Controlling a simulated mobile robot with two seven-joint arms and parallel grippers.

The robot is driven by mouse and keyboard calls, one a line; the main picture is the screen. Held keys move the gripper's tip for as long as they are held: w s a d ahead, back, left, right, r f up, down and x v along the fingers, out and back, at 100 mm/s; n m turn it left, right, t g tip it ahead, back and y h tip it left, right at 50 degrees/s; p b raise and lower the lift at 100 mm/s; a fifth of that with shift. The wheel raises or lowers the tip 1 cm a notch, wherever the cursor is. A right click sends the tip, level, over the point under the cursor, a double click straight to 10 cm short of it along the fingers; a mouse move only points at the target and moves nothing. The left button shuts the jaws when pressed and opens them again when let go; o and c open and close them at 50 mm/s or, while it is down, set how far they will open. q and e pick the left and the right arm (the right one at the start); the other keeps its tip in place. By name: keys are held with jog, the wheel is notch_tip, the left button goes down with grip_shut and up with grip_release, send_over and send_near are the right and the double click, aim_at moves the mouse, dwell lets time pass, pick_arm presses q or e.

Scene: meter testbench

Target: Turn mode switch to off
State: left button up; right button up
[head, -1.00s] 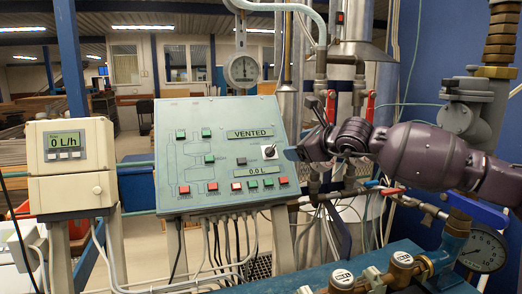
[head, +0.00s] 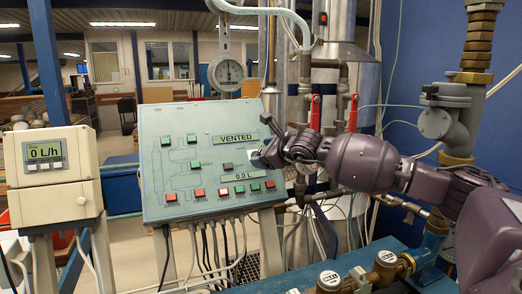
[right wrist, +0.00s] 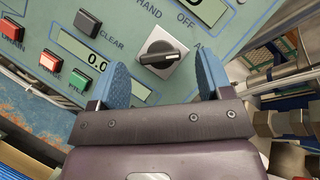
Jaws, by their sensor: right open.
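The mode switch (right wrist: 162,55) is a black knob on a silver square plate, between the labels HAND, OFF and one starting with A. Its bar lies nearly level in the right wrist view, one end toward the A label; which end is the pointer is unclear. My right gripper (right wrist: 163,72) is open and empty, its blue fingertips on either side of the knob, with no clear contact. In the head view my right gripper (head: 264,156) is at the right edge of the green-grey panel (head: 160,205) and mostly hides the switch. My left gripper is out of view.
The panel carries several red and green buttons and the displays VENTED (head: 232,138) and 0.0 L (head: 236,175). A flow meter box (head: 50,152) stands left. Pipes with red-handled valves (head: 315,112) stand close behind my right arm. Brass-topped meters (head: 330,280) are in front.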

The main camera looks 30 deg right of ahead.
jog(key=shift+w+a+f, duration=0.1)
jog(key=shift+w+f, duration=0.05)
jog(key=shift+w, duration=0.45)
jog(key=shift+w+f, duration=0.1)
